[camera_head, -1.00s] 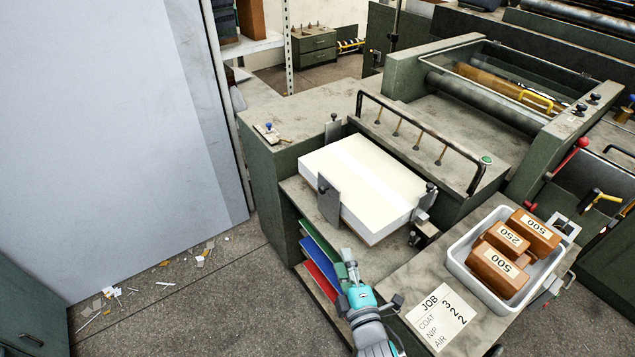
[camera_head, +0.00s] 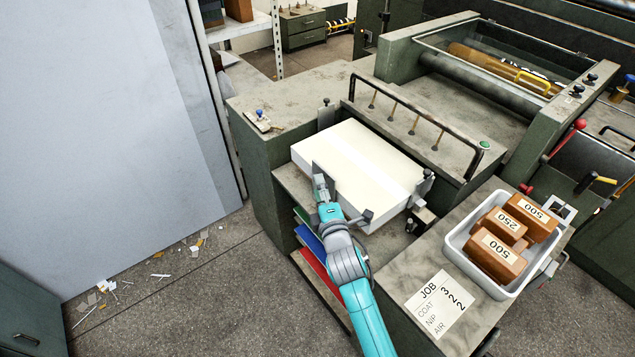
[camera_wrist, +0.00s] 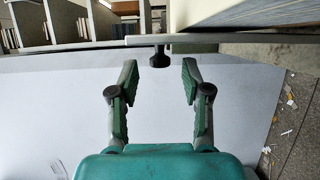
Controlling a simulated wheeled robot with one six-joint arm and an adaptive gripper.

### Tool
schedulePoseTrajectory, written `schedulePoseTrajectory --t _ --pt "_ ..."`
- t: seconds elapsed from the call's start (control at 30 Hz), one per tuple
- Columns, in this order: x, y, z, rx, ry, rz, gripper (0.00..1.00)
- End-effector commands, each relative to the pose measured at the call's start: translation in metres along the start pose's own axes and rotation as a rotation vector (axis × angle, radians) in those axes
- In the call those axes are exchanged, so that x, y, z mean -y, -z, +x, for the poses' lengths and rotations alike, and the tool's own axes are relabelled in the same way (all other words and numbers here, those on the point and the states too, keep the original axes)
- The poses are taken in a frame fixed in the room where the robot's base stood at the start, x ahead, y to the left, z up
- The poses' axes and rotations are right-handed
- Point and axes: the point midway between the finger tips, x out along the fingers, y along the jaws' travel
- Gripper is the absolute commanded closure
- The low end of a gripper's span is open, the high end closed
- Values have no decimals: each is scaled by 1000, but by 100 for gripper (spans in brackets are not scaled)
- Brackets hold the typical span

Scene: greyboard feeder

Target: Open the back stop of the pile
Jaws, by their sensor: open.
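The pile (camera_head: 365,155) is a thick white stack on the feeder, and its edge seems to show at the upper right of the wrist view. The back stop is a grey metal plate at the pile's near left side; in the head view my gripper (camera_head: 323,182) mostly hides it. In the wrist view a dark round knob (camera_wrist: 160,58) on a short stem, apparently the stop's, sticks out below a thin metal edge. My gripper (camera_wrist: 158,78) is open, with the knob centred just beyond its fingertips. I see no clear contact.
A white tray (camera_head: 452,243) with brown weights stands at the right beside a job card (camera_head: 440,303). A curved rail (camera_head: 415,125) runs behind the pile. Coloured boards (camera_head: 312,240) lie below the pile. The floor at the left is open, with paper scraps.

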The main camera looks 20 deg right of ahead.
Motion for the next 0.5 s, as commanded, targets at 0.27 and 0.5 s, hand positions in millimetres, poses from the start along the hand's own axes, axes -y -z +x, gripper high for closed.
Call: schedulePoseTrajectory --t 0.27,0.5 --pt "0 0 23 0 0 2 52" --pt "0 0 24 0 0 2 52"
